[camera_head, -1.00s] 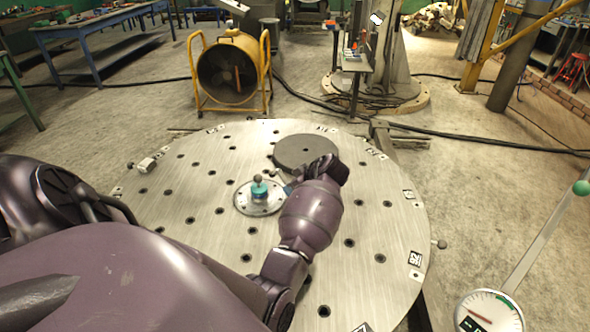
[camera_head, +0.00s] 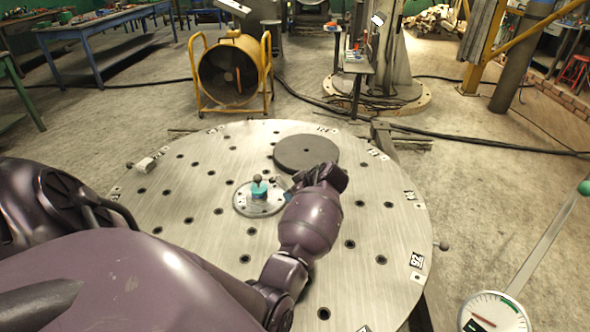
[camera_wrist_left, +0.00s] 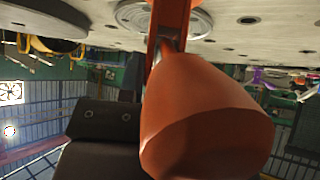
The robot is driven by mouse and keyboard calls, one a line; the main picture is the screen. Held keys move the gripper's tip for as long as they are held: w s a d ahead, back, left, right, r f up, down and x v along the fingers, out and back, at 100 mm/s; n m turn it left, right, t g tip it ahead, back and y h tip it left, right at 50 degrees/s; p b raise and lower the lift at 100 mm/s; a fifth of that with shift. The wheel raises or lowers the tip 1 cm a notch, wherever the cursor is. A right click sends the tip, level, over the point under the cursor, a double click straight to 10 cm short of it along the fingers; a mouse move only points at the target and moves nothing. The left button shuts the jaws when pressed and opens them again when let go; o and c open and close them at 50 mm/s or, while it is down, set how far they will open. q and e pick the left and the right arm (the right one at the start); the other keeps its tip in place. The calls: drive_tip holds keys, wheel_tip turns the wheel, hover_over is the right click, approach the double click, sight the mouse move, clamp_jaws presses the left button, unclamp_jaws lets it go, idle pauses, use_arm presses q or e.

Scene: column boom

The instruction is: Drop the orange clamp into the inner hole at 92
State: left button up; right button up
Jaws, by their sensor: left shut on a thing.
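The orange clamp (camera_wrist_left: 205,115) fills the middle of the left wrist view, close to the camera. My left gripper (camera_head: 284,184) is shut on it above the round metal table, beside the central hub. In the head view my purple forearm and wrist hide most of the clamp and the fingertips. The round table (camera_head: 215,170) has rings of dark holes. A label (camera_head: 417,261) at its right edge appears to read 92. A dark hole (camera_head: 381,259) lies inward of that label, uncovered. My right gripper is not in view.
The hub (camera_head: 258,206) with a teal block and knob (camera_head: 259,188) stands at the table's middle. A grey disc (camera_head: 306,152) lies behind my gripper. A dial gauge (camera_head: 493,314) is at the lower right. The table's right side is clear.

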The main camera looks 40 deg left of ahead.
use_arm(q)
drive_tip(key=shift+f, duration=0.5)
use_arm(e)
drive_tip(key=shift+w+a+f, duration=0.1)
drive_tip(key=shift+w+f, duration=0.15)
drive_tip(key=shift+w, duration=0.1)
use_arm(q)
drive_tip(key=shift+f+b, duration=0.25)
drive_tip(key=shift+b, duration=0.1)
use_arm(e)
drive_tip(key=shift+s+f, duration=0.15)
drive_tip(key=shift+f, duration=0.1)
use_arm(q)
drive_tip(key=o, duration=0.6)
drive_tip(key=shift+o, duration=0.2)
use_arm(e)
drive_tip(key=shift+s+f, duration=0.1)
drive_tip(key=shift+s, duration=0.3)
use_arm(q)
drive_tip(key=shift+r, duration=0.1)
